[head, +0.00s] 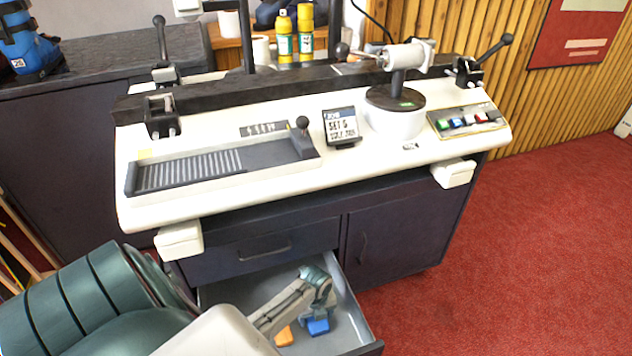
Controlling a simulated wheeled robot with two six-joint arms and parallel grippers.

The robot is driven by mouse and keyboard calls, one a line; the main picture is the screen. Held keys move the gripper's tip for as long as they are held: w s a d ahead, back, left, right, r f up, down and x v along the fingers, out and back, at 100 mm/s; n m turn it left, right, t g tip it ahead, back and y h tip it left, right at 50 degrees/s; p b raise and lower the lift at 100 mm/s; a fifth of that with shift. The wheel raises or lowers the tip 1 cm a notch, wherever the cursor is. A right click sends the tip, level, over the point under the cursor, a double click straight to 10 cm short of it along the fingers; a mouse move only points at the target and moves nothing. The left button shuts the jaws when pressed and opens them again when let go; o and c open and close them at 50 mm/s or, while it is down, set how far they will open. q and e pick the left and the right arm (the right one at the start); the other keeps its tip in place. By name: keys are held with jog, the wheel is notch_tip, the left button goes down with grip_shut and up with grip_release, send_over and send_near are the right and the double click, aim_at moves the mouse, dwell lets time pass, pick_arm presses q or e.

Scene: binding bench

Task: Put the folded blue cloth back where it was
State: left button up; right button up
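A small blue item (318,327), which looks like the folded blue cloth, shows low inside the open drawer (352,308) of the bench cabinet. My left arm comes in from the lower left and reaches down into the drawer. My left gripper (317,311) is right above the blue item and partly covers it. Its fingertips are too small and hidden to tell whether they are open, touching the cloth or shut on it. My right gripper is not in view.
An orange item (285,337) lies in the drawer left of the blue one. The drawer walls stand close around my wrist. Above is the white bench top (220,185) with a long tray, a job sign (341,126) and a round device (395,115). Red floor is free at right.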

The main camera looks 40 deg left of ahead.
pick_arm(q)
jog(key=shift+o, duration=0.6)
jog(key=shift+r, duration=0.1)
jog(key=shift+r, duration=0.15)
notch_tip(320, 180, up, 12)
jog(key=f+p, duration=0.1)
jog(key=p, duration=0.2)
jog(key=s+d+r+n+t, duration=0.3)
jog(key=s+d+r+n, duration=0.3)
jog(key=n, duration=0.5)
jog(key=s+d+r+n+t+h, duration=0.1)
jog(key=s+d+r+n+t, duration=0.3)
jog(key=s+d+r+n, duration=0.3)
notch_tip(320, 180, up, 4)
jog(key=s+n, duration=0.1)
jog(key=n, duration=0.3)
jog(key=shift+f+n, duration=0.15)
jog(key=shift+n, duration=0.25)
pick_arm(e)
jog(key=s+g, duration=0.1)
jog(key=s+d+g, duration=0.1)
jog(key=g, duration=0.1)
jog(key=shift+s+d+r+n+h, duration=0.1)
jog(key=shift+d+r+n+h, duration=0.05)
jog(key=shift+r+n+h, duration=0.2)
